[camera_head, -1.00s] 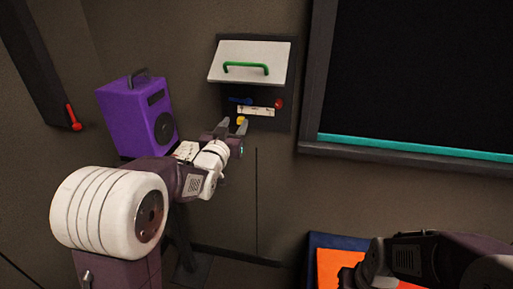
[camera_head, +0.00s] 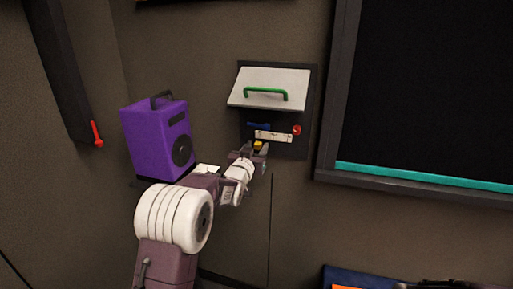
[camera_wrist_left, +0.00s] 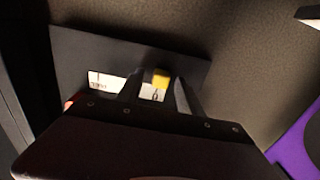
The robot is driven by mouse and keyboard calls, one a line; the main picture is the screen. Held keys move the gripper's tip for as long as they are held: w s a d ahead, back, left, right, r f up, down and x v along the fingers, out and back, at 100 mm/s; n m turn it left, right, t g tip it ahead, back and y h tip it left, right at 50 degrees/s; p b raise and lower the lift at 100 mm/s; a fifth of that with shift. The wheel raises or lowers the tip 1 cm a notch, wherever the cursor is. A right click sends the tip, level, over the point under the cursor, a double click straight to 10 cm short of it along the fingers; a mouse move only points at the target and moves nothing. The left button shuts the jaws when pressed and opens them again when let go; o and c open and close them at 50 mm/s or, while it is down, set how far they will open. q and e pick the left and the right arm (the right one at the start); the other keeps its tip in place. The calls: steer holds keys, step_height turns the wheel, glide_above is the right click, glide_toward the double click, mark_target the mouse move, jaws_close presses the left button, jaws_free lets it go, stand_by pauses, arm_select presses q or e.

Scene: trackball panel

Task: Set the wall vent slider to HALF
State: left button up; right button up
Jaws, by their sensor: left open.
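A small yellow knob (camera_head: 258,145) sits at the lower edge of a white marked strip (camera_head: 273,137) in a dark wall panel (camera_head: 312,95). Its markings are too small to read in the head view. My left gripper (camera_head: 256,151) is open at the knob. In the left wrist view the yellow knob (camera_wrist_left: 161,78) shows between and just beyond the fingertips of the left gripper (camera_wrist_left: 156,86). The white strip (camera_wrist_left: 104,82) runs left from there, partly hidden by a finger. I cannot tell whether the fingers touch the knob. My right gripper is out of view.
A raised white flap (camera_head: 268,85) with a green handle (camera_head: 265,93) hangs above the strip. A blue part (camera_head: 259,126) and a red knob (camera_head: 297,130) are close by. A purple speaker (camera_head: 155,140) stands left. A dark-framed board (camera_head: 420,180) is right.

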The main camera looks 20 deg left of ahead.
arm_select(q)
steer(key=shift+w, duration=0.1)
jaws_close()
stand_by(1.3)
